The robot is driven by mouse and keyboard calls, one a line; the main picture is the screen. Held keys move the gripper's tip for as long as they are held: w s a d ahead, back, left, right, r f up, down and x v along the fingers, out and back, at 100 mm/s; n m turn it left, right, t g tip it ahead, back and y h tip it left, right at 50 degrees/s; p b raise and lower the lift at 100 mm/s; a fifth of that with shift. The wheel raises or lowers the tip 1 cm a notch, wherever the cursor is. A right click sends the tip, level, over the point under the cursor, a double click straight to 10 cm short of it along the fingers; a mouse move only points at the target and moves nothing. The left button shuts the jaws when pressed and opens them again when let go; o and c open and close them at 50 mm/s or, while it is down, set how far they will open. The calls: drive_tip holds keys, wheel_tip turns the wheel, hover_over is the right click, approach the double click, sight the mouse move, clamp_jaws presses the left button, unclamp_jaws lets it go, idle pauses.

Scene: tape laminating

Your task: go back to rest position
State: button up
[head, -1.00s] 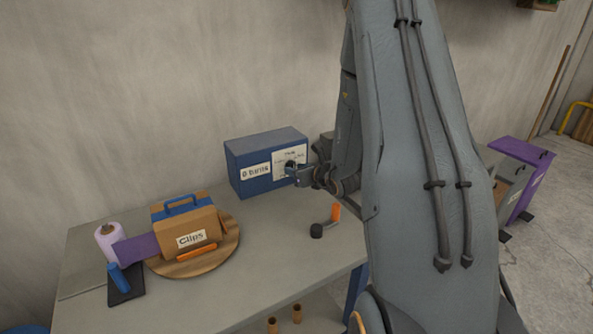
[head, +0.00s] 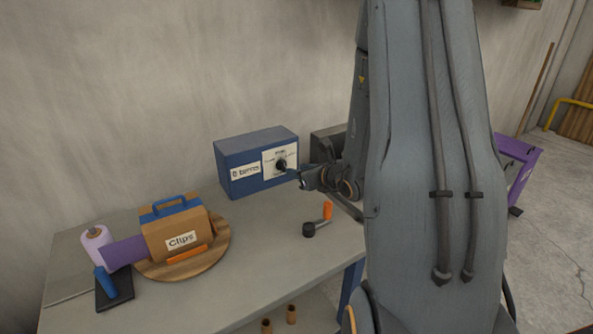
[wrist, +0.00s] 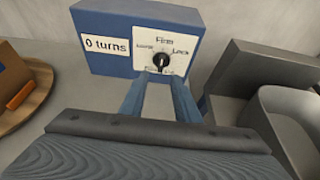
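A blue control box (head: 230,180) with a "0 turns" label and a white dial plate stands on the table against the wall. Its black knob (head: 281,165) also shows in the wrist view (wrist: 160,62), just beyond my fingertips. My gripper (wrist: 163,80) has its two fingers apart with nothing between them. In the head view my gripper (head: 296,175) is just to the right of the knob and in front of the box, seemingly clear of it. My arm covers part of the table's right side.
On the table (head: 190,298), a "Clips" box (head: 177,232) with purple tape sits on a round wooden board (head: 220,248). A tape roll (head: 97,245) stands left. An orange-handled crank (head: 318,220) lies below my gripper. A grey container (wrist: 290,125) is right of the box.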

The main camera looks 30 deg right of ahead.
drive_tip(key=shift+a, duration=0.1)
drive_tip(key=s+a+r+n+g+y, duration=0.1)
drive_tip(key=s+a+n+g+y, duration=0.35)
drive_tip(key=a+n, duration=0.55)
drive_tip(key=s+a+r+n+g+y, duration=0.1)
drive_tip(key=s+a+n+g+y, duration=0.4)
drive_tip(key=a, duration=0.9)
drive_tip(key=s+a+f+n+g+h, duration=0.1)
drive_tip(key=s+a+n+g+h, duration=0.15)
drive_tip(key=s+n, duration=0.45)
drive_tip(key=s+d+n+g+h, duration=0.1)
drive_tip(key=s+d+n+h, duration=0.4)
drive_tip(key=n, duration=0.8)
drive_tip(key=s+h, duration=0.2)
drive_tip(key=s, duration=0.1)
drive_tip(key=shift+s+d+r+n+g, duration=0.2)
drive_tip(key=shift+d+r+n+g, duration=0.1)
drive_tip(key=shift+d+r, duration=0.1)
